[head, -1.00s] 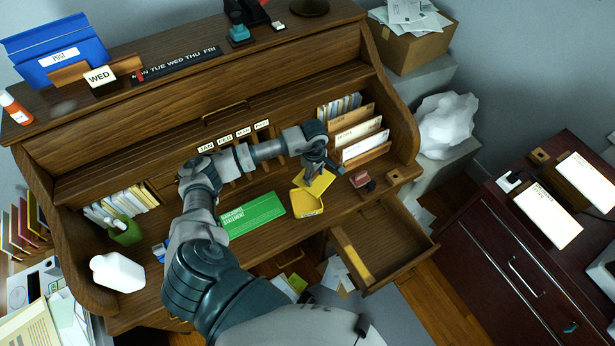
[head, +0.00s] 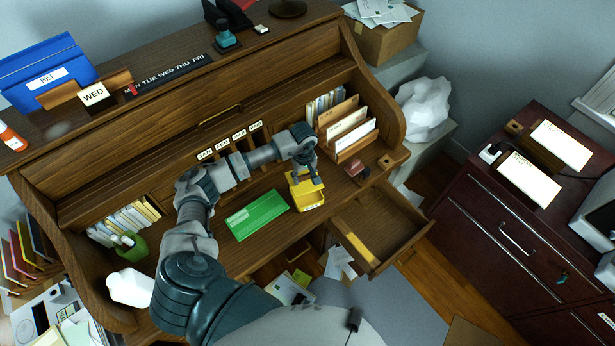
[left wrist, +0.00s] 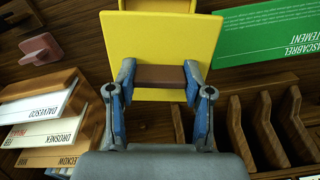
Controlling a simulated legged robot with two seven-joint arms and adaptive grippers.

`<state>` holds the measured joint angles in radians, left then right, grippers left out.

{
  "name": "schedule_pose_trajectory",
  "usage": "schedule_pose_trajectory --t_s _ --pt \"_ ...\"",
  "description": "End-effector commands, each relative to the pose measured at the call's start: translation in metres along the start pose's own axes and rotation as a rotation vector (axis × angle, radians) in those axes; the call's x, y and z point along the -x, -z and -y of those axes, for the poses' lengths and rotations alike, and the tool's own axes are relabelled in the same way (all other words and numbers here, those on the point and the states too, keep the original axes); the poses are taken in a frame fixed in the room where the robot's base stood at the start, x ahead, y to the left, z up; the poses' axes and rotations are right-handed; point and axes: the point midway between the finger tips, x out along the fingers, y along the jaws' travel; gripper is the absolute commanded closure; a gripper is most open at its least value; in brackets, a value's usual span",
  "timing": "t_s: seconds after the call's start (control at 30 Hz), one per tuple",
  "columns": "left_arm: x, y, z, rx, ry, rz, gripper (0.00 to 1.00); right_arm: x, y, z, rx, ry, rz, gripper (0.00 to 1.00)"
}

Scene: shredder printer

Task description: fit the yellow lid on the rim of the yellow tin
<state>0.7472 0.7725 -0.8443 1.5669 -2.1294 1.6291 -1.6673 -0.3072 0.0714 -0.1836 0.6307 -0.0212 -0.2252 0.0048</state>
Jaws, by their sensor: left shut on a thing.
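The yellow tin (head: 312,203) stands on the desk top, right of the green booklet. The square yellow lid (head: 308,187) is over the tin, and its flat face fills the upper middle of the left wrist view (left wrist: 165,42). My left gripper (head: 307,178) is above the lid, shut on its brown handle (left wrist: 160,76) with one blue-padded finger at each end. A strip of the tin (left wrist: 158,5) shows past the lid's edge in the left wrist view. I cannot tell whether the lid touches the rim. My right gripper is out of view.
A green booklet (head: 257,215) lies left of the tin. A letter rack (head: 350,135) and a stamp (head: 356,166) are to the right. An open drawer (head: 380,228) juts out in front. Wooden slot dividers (left wrist: 265,130) stand behind.

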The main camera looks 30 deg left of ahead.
Motion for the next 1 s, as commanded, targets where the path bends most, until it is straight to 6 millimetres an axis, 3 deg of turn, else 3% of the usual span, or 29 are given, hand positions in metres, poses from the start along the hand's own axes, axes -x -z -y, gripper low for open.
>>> schedule_pose_trajectory --t_s 0.27,0.63,1.0 --pt "-0.031 -0.007 -0.005 -0.001 0.006 -0.005 1.00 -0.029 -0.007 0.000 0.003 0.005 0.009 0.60" --pt "-0.050 -0.003 -0.002 0.000 0.001 0.000 1.00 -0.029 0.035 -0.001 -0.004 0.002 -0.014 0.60" --pt "-0.055 -0.003 -0.002 -0.001 0.002 -0.001 1.00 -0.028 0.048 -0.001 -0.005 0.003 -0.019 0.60"
